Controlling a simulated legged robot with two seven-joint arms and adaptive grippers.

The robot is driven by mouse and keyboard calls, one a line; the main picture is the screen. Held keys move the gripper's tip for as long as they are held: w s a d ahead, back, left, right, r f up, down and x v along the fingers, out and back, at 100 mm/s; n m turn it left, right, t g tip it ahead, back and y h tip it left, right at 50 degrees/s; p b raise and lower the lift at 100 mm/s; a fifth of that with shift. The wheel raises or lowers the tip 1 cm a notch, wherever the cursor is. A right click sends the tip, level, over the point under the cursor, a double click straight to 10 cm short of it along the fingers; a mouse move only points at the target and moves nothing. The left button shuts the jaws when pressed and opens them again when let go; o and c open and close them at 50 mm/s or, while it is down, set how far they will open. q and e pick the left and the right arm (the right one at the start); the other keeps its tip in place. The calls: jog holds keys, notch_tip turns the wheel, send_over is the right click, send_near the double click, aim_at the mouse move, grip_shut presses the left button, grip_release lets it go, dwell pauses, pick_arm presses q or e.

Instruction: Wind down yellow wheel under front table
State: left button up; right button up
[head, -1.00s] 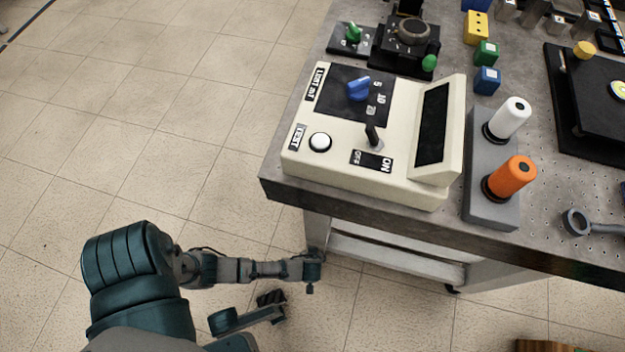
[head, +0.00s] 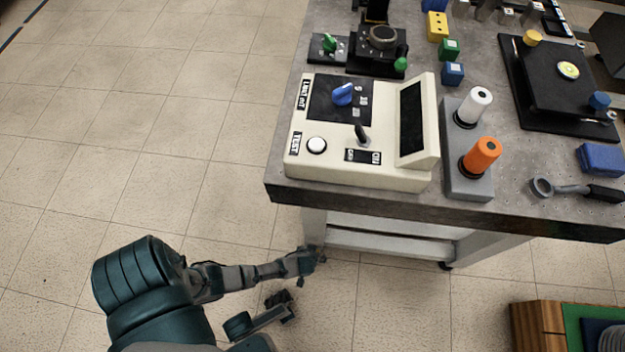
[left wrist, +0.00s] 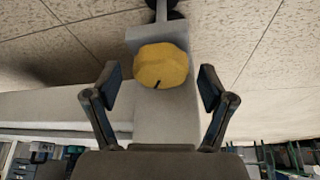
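The yellow wheel (left wrist: 160,66) shows in the left wrist view as a faceted knob with a short black mark near its lower edge. It sits in front of a pale grey frame part. My left gripper (head: 293,280) is low beside the front table's (head: 340,197) near-left leg in the head view. Its two fingers are spread apart. In the left wrist view the open fingers (left wrist: 159,80) stand on either side of the wheel, with a visible gap on each side. The wheel cannot be made out in the head view. My right gripper is not in view.
A cream control box (head: 360,135) and a grey stand with white and orange posts (head: 468,150) are on the tabletop. A pale lower shelf (head: 385,243) runs under the table. A wooden crate (head: 540,330) is at lower right. The tiled floor at left is clear.

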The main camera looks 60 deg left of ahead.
pick_arm(q)
jog(key=v, duration=1.2)
